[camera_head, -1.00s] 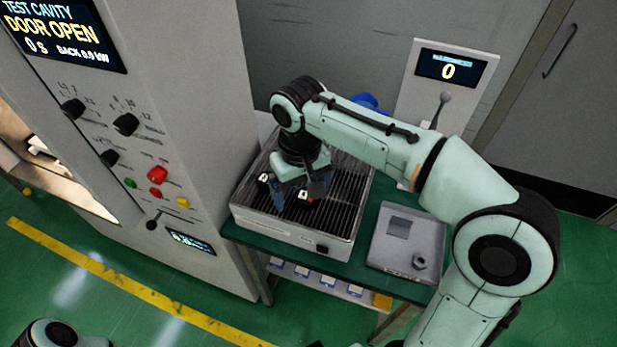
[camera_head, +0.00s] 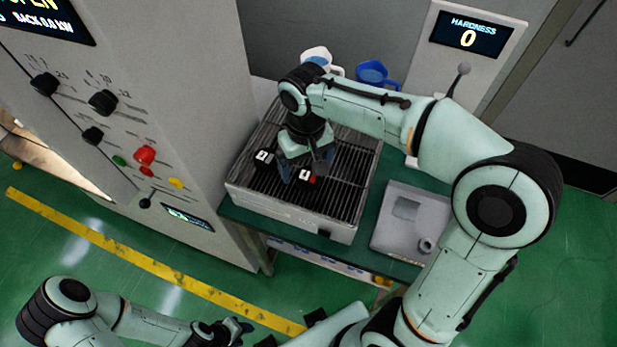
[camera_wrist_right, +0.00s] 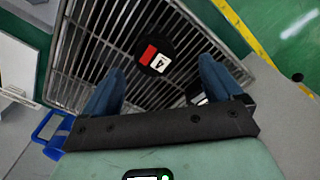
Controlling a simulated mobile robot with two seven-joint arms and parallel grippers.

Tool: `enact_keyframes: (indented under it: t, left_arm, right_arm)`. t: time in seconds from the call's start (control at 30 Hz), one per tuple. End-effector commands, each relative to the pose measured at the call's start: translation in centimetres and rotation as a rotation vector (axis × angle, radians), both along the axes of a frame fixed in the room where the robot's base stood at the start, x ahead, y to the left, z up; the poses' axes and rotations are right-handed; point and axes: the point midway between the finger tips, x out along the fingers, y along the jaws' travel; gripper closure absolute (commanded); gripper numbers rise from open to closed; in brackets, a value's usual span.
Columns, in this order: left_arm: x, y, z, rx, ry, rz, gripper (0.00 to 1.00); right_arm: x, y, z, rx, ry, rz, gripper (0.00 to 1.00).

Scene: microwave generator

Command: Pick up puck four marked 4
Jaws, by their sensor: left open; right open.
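Puck four (camera_wrist_right: 157,56) is black with a red and white label marked 4. It lies on the wire rack (camera_wrist_right: 93,38), just beyond and between the fingertips of my open, empty right gripper (camera_wrist_right: 162,68) in the right wrist view. In the head view puck four (camera_head: 307,177) lies on the rack of the metal tray (camera_head: 290,213), beside the fingers of my right gripper (camera_head: 303,171). A second black puck with a white label (camera_head: 264,158) lies to its left. My left gripper (camera_head: 238,328) is low in the head view, over the floor, open and away from the tray.
The cabinet with knobs (camera_head: 195,120) stands close on the tray's left. A grey fixture (camera_head: 405,225) sits on the green table to the right. A blue jug (camera_head: 372,73) and a white jug (camera_head: 316,57) stand behind the tray. A hardness display (camera_head: 468,35) stands at the back.

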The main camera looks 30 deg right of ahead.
Motion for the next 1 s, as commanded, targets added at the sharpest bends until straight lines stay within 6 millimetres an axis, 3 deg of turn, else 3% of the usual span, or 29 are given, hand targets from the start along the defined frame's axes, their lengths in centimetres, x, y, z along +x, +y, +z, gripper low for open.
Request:
enact_keyframes:
  t: [0.33, 0.67, 0.8, 0.87, 1.0]
  left_arm:
    - [-0.2, 0.0, -0.3, 0.000, 0.001, 0.000, 0.57]
    - [-0.2, 0.0, -0.3, 0.000, 0.002, -0.001, 0.57]
    - [-0.2, 0.0, -0.3, 0.000, 0.002, -0.001, 0.57]
    - [-0.2, 0.0, -0.3, 0.000, 0.002, -0.001, 0.57]
    - [-0.2, 0.0, -0.3, 0.000, 0.002, -0.001, 0.57]
  right_arm:
    - [0.3, -0.8, -4.5, -0.001, 0.003, 0.000, 0.07]
    - [0.3, -0.8, -5.1, 0.000, -0.001, -0.001, 0.07]
    - [0.3, -0.8, -5.1, 0.000, -0.001, 0.000, 0.53]
    - [0.3, -0.8, -5.1, 0.000, -0.001, 0.000, 0.69]
    - [0.3, -0.8, -5.1, 0.000, -0.001, 0.000, 0.69]
